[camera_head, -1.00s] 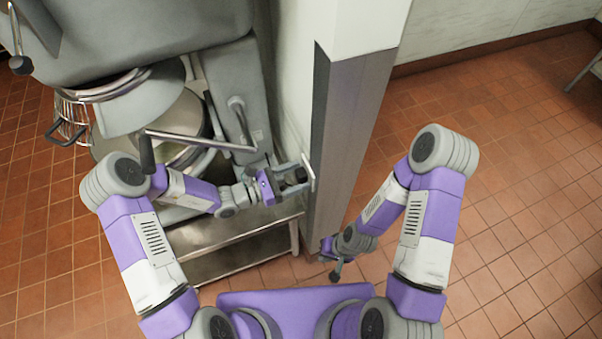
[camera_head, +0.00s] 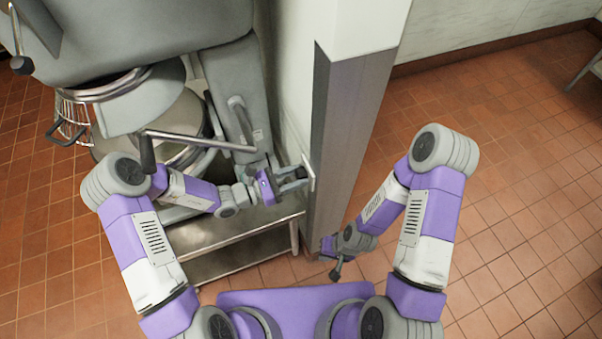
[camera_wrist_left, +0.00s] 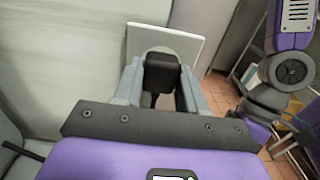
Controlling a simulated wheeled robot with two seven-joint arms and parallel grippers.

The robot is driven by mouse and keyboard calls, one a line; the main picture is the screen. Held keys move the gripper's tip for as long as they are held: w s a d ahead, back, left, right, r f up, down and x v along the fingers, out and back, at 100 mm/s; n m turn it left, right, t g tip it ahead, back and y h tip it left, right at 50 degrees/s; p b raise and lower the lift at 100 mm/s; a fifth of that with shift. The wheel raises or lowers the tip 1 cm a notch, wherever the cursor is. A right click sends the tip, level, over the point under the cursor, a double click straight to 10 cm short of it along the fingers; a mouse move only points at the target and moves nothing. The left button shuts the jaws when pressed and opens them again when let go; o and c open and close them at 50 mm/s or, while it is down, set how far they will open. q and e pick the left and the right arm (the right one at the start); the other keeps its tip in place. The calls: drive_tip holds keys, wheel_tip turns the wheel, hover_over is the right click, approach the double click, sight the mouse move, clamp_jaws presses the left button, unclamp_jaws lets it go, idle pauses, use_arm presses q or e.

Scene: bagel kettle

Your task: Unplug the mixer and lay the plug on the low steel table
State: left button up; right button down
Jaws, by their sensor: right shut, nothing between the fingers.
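The black plug (camera_wrist_left: 162,72) is at the pale wall outlet plate (camera_wrist_left: 188,44) in the left wrist view, its far face toward the plate. My left gripper (camera_head: 299,180) reaches the plate (camera_head: 309,171) in the head view, with its grey fingers closed in against both sides of the plug. The fingers hide most of the plug in the head view. The grey mixer (camera_head: 150,40) stands at the upper left. The low steel table (camera_head: 235,232) is below my left forearm. My right gripper (camera_head: 336,274) is shut and empty, low beside the column.
A steel-clad wall end (camera_head: 345,130) stands right of the outlet, between my two arms. The mixer's handle bar (camera_head: 200,141) passes close to my left forearm. A wire guard (camera_head: 72,120) hangs at the mixer's left. The tiled floor (camera_head: 520,190) on the right is open.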

use_arm(q)
clamp_jaws()
drive_tip(key=shift+p+v, duration=0.65)
drive_tip(key=shift+v, duration=2.3)
